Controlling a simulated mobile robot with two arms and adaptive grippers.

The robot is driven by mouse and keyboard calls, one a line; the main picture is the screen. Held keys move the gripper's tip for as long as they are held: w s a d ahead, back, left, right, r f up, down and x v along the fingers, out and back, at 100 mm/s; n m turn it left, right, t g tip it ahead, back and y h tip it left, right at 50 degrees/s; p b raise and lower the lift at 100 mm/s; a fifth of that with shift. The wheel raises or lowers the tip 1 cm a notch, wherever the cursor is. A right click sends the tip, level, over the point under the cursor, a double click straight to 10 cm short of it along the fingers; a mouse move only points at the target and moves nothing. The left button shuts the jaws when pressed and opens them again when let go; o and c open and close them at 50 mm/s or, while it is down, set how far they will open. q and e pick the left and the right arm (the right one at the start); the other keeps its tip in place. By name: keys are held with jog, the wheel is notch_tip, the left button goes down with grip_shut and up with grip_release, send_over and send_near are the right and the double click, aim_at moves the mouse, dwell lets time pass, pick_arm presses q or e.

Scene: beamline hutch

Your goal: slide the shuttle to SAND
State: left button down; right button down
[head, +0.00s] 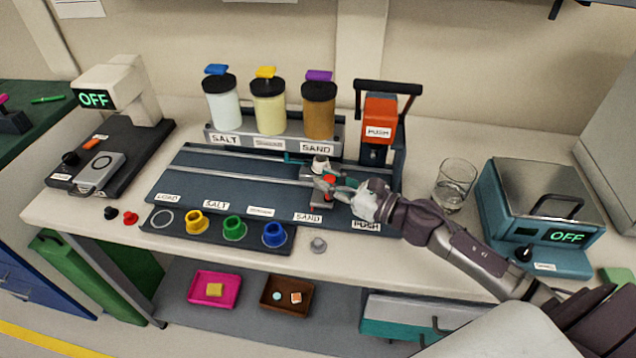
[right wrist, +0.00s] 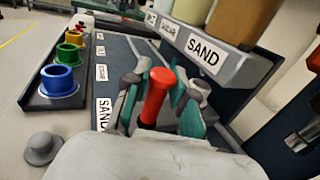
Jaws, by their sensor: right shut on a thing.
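The shuttle (head: 319,165) sits on the rail of the dark slide board (head: 225,180), roughly in front of the SAND jar (head: 318,115) with brown contents and a purple top. Its red handle (right wrist: 157,92) stands up between the teal fingers of my right gripper (head: 338,187), which is shut on it. The fingers hide much of the shuttle. A SAND label (head: 308,217) is on the board's front edge, between the SALT and PUSH labels. The SAND sign also shows in the right wrist view (right wrist: 203,52). My left gripper is not in view.
An orange PUSH press (head: 379,115) stands behind the board's right end. A glass beaker (head: 454,185) and a teal device reading OFF (head: 540,215) are to the right. Yellow, green and blue cups (head: 234,228) line the front. A grey knob-like piece (head: 318,244) lies on the bench.

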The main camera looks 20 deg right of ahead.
jog(key=shift+a, duration=0.1)
jog(key=shift+w+a, duration=0.15)
jog(key=c, duration=1.1)
grip_release()
jog(key=v, duration=1.2)
